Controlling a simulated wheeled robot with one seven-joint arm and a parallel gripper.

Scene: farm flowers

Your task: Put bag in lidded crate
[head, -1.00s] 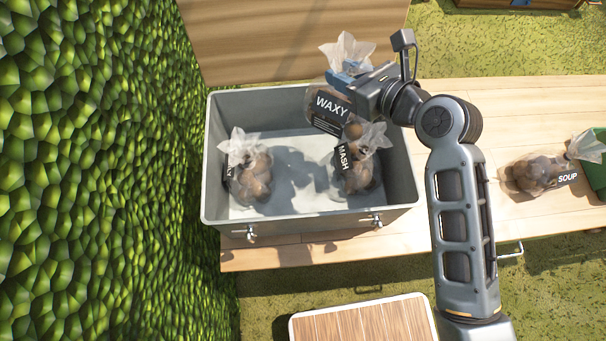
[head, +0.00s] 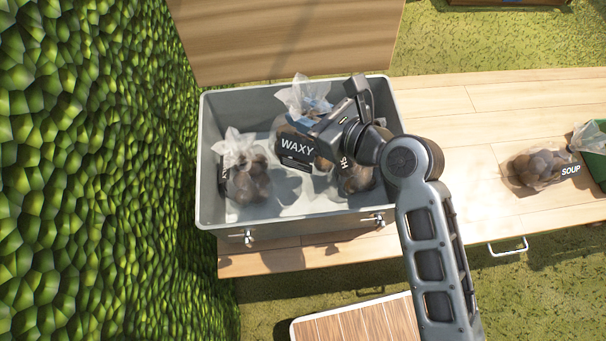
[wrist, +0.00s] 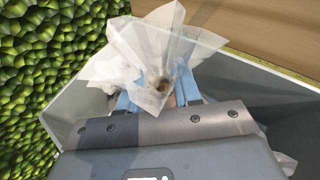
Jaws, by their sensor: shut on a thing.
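My gripper (head: 314,106) is shut on the neck of a clear bag of brown potatoes labelled WAXY (head: 296,147). In the head view this bag hangs within the outline of the grey crate (head: 207,190), towards its back middle. Whether it touches the floor of the crate cannot be told. In the wrist view the blue fingers (wrist: 160,90) pinch the bag's gathered plastic top (wrist: 150,50). The crate's wooden lid (head: 290,40) stands open at the back. A second bag (head: 247,180) sits at the crate's left, and a third bag (head: 356,176) sits at its right, partly hidden by my arm.
A bag labelled SOUP (head: 540,166) lies on the wooden table (head: 455,150) at the right, beside a green container (head: 592,140). A leafy green wall (head: 90,170) rises close to the crate's left. The crate's front middle floor is clear.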

